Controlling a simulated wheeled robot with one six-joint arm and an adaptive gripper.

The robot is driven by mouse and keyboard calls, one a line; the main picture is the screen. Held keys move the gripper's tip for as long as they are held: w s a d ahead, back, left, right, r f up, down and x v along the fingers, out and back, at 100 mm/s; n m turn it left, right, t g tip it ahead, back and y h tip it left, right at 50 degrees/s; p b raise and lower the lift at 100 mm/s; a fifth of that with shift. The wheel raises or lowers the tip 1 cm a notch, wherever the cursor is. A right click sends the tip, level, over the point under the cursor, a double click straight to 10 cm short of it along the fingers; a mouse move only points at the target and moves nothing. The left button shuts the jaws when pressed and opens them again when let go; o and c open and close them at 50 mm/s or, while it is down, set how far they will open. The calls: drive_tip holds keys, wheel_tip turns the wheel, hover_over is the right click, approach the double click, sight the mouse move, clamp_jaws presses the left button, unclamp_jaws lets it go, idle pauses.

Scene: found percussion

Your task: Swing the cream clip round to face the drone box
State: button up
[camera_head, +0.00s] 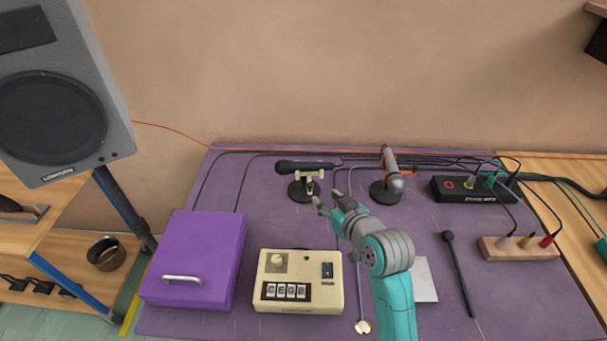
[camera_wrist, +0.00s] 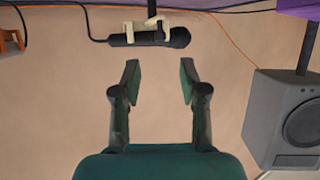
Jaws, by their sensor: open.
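The cream clip (camera_head: 311,174) sits on a short stand with a round black base (camera_head: 297,193) at the back of the purple table. It holds a black microphone (camera_head: 290,166) lying level, head to the left. In the wrist view the clip (camera_wrist: 152,22) and microphone (camera_wrist: 150,39) show beyond my fingertips, head to the right. My gripper (camera_head: 326,202) is open and empty, just in front of the stand; a gap shows between its fingers (camera_wrist: 159,80) and the microphone. A cream box with a dial and letter keys (camera_head: 297,263), likely the drone box, stands nearer the front.
A purple lidded box (camera_head: 207,247) stands left. Cables run along the back. A mallet (camera_head: 458,271) lies right, and a loudspeaker (camera_head: 57,95) stands left.

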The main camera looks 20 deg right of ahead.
sight(311, 186)
drive_tip(key=x, duration=1.1)
drive_tip(key=shift+r, duration=0.15)
drive_tip(key=shift+c, duration=0.2)
clamp_jaws()
